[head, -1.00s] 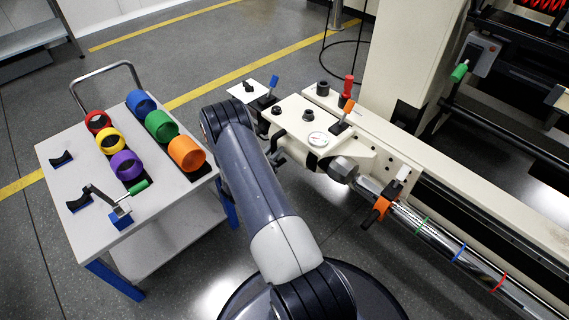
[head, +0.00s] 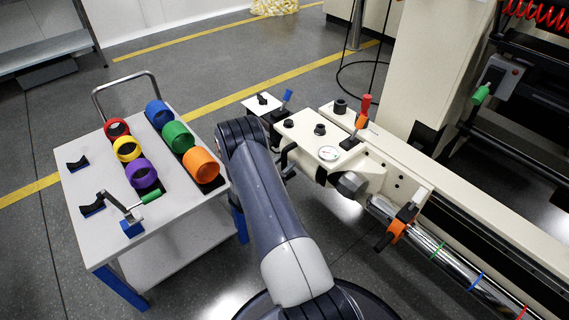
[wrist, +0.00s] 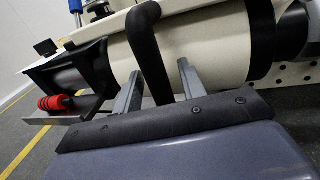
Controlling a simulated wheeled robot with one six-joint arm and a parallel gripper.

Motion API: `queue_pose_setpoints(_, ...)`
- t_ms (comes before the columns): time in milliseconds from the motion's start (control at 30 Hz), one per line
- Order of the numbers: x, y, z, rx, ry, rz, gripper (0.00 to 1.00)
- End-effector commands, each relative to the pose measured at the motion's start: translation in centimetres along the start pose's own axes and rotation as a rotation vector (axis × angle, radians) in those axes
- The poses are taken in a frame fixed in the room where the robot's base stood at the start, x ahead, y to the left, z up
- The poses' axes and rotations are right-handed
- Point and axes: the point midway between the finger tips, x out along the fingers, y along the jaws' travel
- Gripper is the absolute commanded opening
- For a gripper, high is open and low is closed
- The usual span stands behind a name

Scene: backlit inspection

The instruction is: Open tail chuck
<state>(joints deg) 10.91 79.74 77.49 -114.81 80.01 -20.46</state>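The cream tail unit (head: 310,130) carries a round gauge (head: 329,153). A grey chuck-like nose (head: 350,184) sits at its near side, close to the end of a chrome bar (head: 455,262). I cannot tell whether the chuck is open or shut. A black curved handle (head: 288,155) stands out from the unit, left of the gauge. In the wrist view a black bar handle (wrist: 148,50) runs down between the two fingers of my gripper (wrist: 158,88). The fingers are apart, with gaps to the bar. In the head view my arm hides the gripper.
Blue (head: 287,96), orange (head: 360,122) and red (head: 366,103) handles rise from the unit. An orange-and-black clamp (head: 398,230) is at the bar. A white cart (head: 90,235) with coloured rings (head: 202,164) stands left. Open floor lies behind the cart.

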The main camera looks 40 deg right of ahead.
Motion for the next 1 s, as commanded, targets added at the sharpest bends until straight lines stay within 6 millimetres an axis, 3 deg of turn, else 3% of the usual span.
queue_pose_setpoints(167,-1.9,0.1,0.1,-0.002,0.002,0.004,0.39)
queue_pose_setpoints(400,-6.8,0.1,0.2,-0.003,0.002,0.006,0.39)
queue_pose_setpoints(600,-9.8,0.1,0.1,-0.001,0.001,0.004,0.39)
queue_pose_setpoints(1000,-10.8,0.0,0.0,-0.001,0.0,0.001,0.39)
